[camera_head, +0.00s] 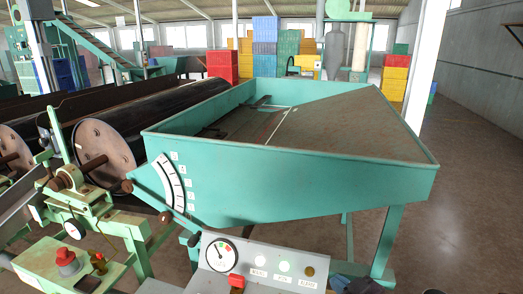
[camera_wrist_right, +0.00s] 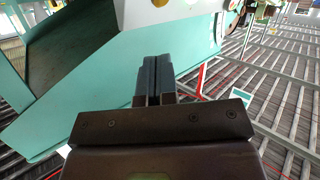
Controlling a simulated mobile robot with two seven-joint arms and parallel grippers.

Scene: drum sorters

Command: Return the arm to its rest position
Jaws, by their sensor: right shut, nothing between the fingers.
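My right gripper (camera_wrist_right: 157,75) shows in the right wrist view with its two dark fingers pressed together and nothing between them. In the head view only a small dark part of my right gripper (camera_head: 345,284) shows at the bottom edge, just right of the grey control panel (camera_head: 262,262). It looks apart from the panel, though the gap is hard to judge. My left gripper is not in view.
A large green tray (camera_head: 300,168) on legs fills the middle, with a curved scale on its side. Dark drums (camera_head: 105,150) stand at left. A red button (camera_head: 66,258) sits on a green box. Open floor (camera_head: 465,190) lies at right; stacked crates (camera_head: 265,45) stand behind.

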